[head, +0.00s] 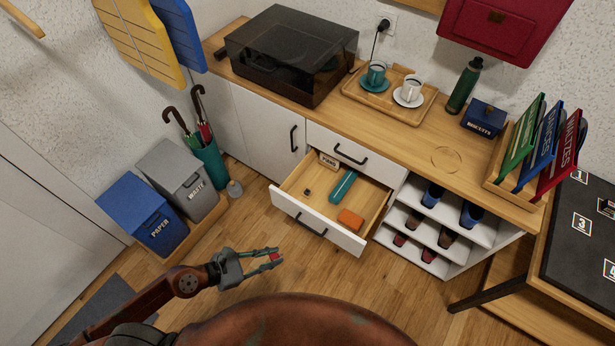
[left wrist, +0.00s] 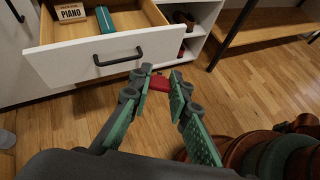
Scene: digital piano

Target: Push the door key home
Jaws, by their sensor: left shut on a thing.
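My left gripper (head: 268,259) is in front of the open drawer, over the wood floor. Its fingers are shut on a small red object (head: 275,256). In the left wrist view the gripper (left wrist: 160,82) points at the drawer front, with the red object (left wrist: 158,84) between its fingertips. The fingers hide part of the red object, and I cannot tell whether it is the door key. No door lock can be made out. My right gripper is not in view.
The open drawer (head: 290,205) holds a PIANO label (head: 329,160), a teal case (head: 343,186) and an orange block (head: 350,219). A dark panel with numbered labels (head: 568,250) is at right. Bins (head: 150,215) stand at left.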

